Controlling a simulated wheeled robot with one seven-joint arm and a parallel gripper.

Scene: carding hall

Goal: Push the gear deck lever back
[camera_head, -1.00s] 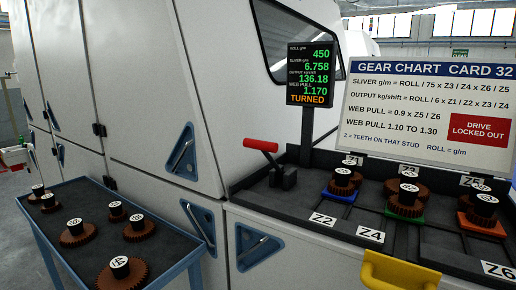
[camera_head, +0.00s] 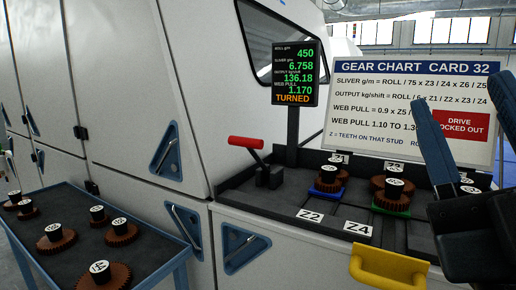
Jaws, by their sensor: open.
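The gear deck lever has a red handle (camera_head: 246,142) on a black base (camera_head: 269,176), at the left end of the dark gear deck (camera_head: 236,189). The handle points left and slightly up. My gripper (camera_head: 432,130) is at the right of the view, with a blue finger raised in front of the chart board. It is open, holds nothing that I can see, and is well to the right of the lever. My arm hides the deck's right part.
Brown gears (camera_head: 328,181) sit on the deck beside plates Z2 and Z4. A yellow handle (camera_head: 388,268) juts from the front. A display (camera_head: 295,75) stands behind the lever. A blue-framed table (camera_head: 165,268) with several gears is at left.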

